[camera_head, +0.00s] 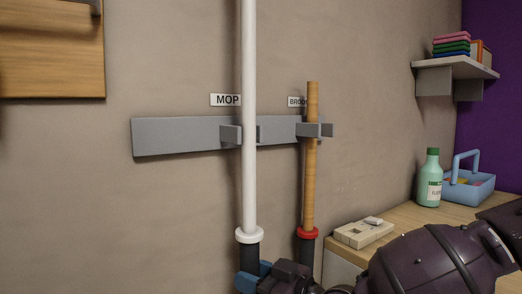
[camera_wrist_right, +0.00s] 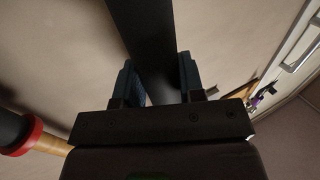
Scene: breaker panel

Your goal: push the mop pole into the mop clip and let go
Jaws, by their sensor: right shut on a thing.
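The white mop pole (camera_head: 249,120) stands upright in front of the wall, with a white collar and a black grip (camera_head: 249,255) low down. The mop clip (camera_head: 230,134) is on the grey rail under the MOP label; the pole crosses in front of it and hides its middle. I cannot tell whether the pole is between the clip's jaws or just in front. My right gripper (camera_head: 254,277) is shut on the black grip below the collar. The right wrist view shows the dark grip (camera_wrist_right: 148,40) between its fingers (camera_wrist_right: 160,82). My left gripper is out of view.
A wooden broom pole (camera_head: 311,170) stands in the clip to the right, close to the mop pole. The grey rail (camera_head: 175,137) extends left. A counter (camera_head: 400,222) at right holds a green bottle (camera_head: 429,178), a blue caddy (camera_head: 468,187) and a beige device (camera_head: 363,233).

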